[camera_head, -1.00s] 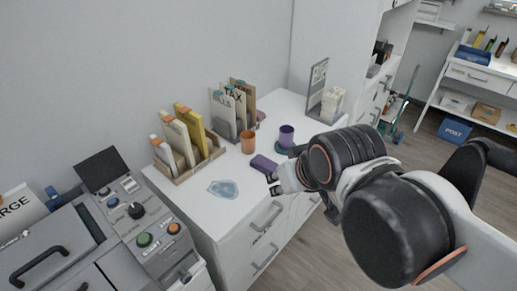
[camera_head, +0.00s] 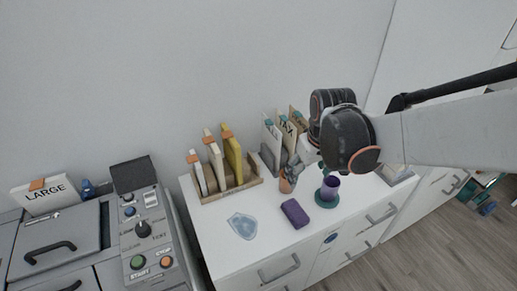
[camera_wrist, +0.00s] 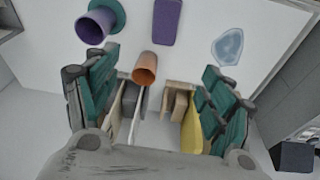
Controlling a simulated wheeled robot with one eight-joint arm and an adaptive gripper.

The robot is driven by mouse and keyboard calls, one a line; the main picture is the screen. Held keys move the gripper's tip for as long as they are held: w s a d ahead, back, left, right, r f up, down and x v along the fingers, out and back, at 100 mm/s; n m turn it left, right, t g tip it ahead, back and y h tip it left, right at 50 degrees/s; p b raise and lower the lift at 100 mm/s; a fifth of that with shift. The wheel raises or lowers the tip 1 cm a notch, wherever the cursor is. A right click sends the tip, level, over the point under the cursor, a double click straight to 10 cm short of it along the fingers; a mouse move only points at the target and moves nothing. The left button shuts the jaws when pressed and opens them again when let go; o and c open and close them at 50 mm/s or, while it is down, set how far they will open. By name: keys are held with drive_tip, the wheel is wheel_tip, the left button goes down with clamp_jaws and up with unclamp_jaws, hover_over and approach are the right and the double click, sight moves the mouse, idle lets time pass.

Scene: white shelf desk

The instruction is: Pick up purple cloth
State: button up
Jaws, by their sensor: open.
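The purple cloth (camera_head: 295,213) is a small folded block lying flat on the white desk, near its front edge. In the wrist view the cloth (camera_wrist: 166,22) shows at the top centre, cut by the frame edge.
A purple cup (camera_head: 330,188) stands on a green coaster (camera_head: 327,199) right of the cloth. A pale blue patch (camera_head: 242,226) lies left of it. File holders (camera_head: 236,186) line the back. A grey machine (camera_head: 150,235) stands left. White desk is bare around the cloth.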

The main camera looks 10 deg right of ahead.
drive_tip(key=n+g+p, duration=0.1)
drive_tip(key=g+p, duration=0.1)
drive_tip(key=p, duration=0.1)
hover_over(295, 209)
wheel_tip(295, 209, down, 6)
drive_tip(key=shift+g, duration=0.3)
drive_tip(key=f+b, duration=0.1)
drive_tip(key=f, duration=0.2)
drive_tip(key=f+b, duration=0.1)
drive_tip(key=f, duration=0.2)
drive_tip(key=f+b, duration=0.1)
drive_tip(key=f, duration=0.3)
drive_tip(key=shift+w+d, duration=0.25)
drive_tip(key=shift+w, duration=0.15)
drive_tip(key=shift+s+a+f+b, duration=0.15)
drive_tip(key=shift+f+b, duration=0.65)
drive_tip(key=shift+f, duration=0.6)
drive_tip(key=shift+s+a+f+b, duration=0.15)
drive_tip(key=shift+f+b, duration=0.65)
drive_tip(key=shift+f, duration=0.6)
drive_tip(key=shift+r, duration=0.1)
drive_tip(key=c, duration=1.2)
